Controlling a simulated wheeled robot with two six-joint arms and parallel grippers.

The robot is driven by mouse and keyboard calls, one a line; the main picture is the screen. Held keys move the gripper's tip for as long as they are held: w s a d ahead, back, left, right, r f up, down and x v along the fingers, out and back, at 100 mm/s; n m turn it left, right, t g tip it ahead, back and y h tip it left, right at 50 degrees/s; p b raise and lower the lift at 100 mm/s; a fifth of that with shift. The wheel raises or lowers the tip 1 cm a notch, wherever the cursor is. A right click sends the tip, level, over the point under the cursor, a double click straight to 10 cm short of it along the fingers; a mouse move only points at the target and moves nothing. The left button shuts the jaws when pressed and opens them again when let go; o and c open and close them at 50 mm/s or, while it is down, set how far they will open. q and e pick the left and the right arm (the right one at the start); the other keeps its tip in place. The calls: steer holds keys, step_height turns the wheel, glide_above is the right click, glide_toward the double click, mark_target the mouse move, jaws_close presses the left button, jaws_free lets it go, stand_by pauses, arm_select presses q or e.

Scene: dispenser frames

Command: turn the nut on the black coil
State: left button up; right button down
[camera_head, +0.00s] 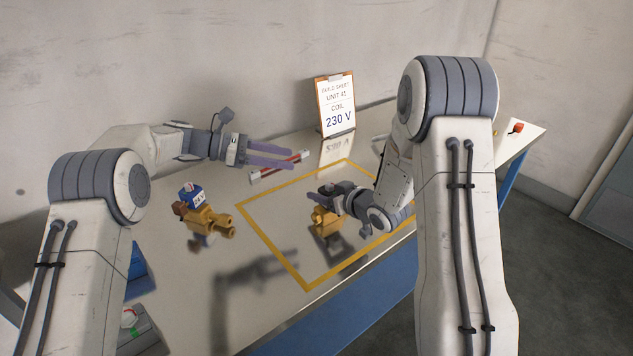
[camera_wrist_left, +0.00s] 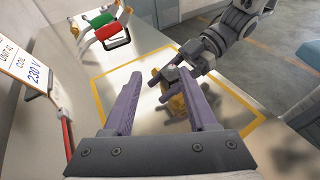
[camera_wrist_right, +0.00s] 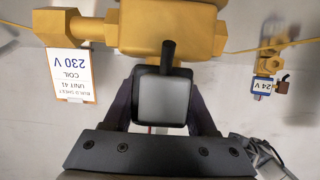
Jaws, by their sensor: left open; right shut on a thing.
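The black coil (camera_wrist_right: 165,98), with a grey face, sits against a brass valve (camera_wrist_right: 165,30) in the right wrist view. My right gripper (camera_head: 328,195) is shut on it, one purple finger on each side. In the head view the brass valve (camera_head: 322,217) stands inside the yellow outline, and my right gripper mostly hides the coil. A dark stub shows between coil and valve; I cannot make out the nut. My left gripper (camera_head: 290,158) is open and empty, above the table and up and left of the valve. Its two purple fingers are apart in the left wrist view (camera_wrist_left: 158,85).
Another brass valve (camera_head: 208,222) with a blue 24 V coil (camera_head: 195,197) stands left of the yellow outline (camera_head: 270,247). A sheet (camera_head: 338,108) reading "COIL 230 V" stands at the back. A red and white bar (camera_head: 280,168) lies before it. Blue bins (camera_head: 140,275) are at lower left.

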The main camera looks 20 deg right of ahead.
arm_select(q)
steer(key=s+n+t, duration=0.1)
steer(key=t, duration=0.1)
steer(key=n+t+y, duration=0.1)
steer(key=n+t, duration=0.2)
steer(key=n, duration=0.1)
glide_toward(326, 185)
steer(key=x, duration=0.8)
steer(key=shift+d+f, duration=0.1)
steer(key=shift+d, duration=0.2)
jaws_close()
